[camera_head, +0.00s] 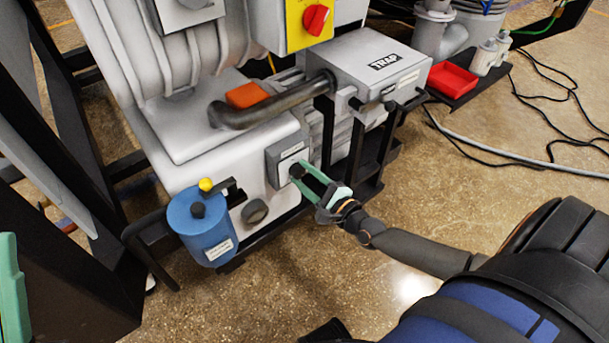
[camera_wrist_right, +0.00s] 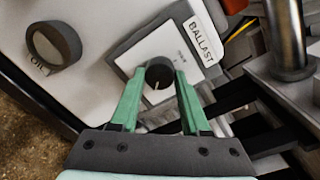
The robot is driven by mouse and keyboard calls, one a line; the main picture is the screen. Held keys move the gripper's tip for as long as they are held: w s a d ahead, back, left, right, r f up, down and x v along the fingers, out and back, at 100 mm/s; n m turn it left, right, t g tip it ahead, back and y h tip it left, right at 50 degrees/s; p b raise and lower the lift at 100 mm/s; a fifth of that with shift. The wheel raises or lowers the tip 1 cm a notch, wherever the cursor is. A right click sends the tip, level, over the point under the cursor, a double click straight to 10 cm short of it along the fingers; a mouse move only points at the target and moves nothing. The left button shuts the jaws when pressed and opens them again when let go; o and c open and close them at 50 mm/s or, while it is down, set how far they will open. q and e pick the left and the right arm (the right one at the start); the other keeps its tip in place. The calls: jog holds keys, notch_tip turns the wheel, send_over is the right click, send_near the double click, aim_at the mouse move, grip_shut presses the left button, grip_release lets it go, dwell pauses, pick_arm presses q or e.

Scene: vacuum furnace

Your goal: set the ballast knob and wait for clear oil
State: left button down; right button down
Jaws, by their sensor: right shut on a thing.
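The black ballast knob (camera_head: 296,171) sits on a pale plate on the side of the white pump body. My right gripper (camera_head: 301,177) reaches it from the right and is shut on it. In the right wrist view, the knob (camera_wrist_right: 158,73) lies between the two green fingers, with a light pointer mark on its face and the BALLAST label (camera_wrist_right: 201,39) beside it. The round oil sight glass (camera_wrist_right: 53,45) looks greyish; it also shows in the head view (camera_head: 255,211). A green part of my left gripper (camera_head: 12,290) shows at the left edge; its fingertips are hidden.
A blue canister (camera_head: 203,232) with a yellow cap hangs at the pump's left front corner. The TRAP box (camera_head: 370,65) and a dark bent pipe (camera_head: 270,106) are above the knob. A red tray (camera_head: 452,80) lies behind right. Open floor lies in front.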

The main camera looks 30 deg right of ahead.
jog(key=shift+c, duration=1.9)
grip_release()
jog(key=shift+s, duration=0.1)
jog(key=s+d+p, duration=0.1)
jog(key=s+p, duration=0.1)
jog(key=s, duration=1)
jog(key=shift+d+r+p, duration=0.25)
jog(key=shift+p, duration=0.1)
jog(key=shift+s, duration=0.15)
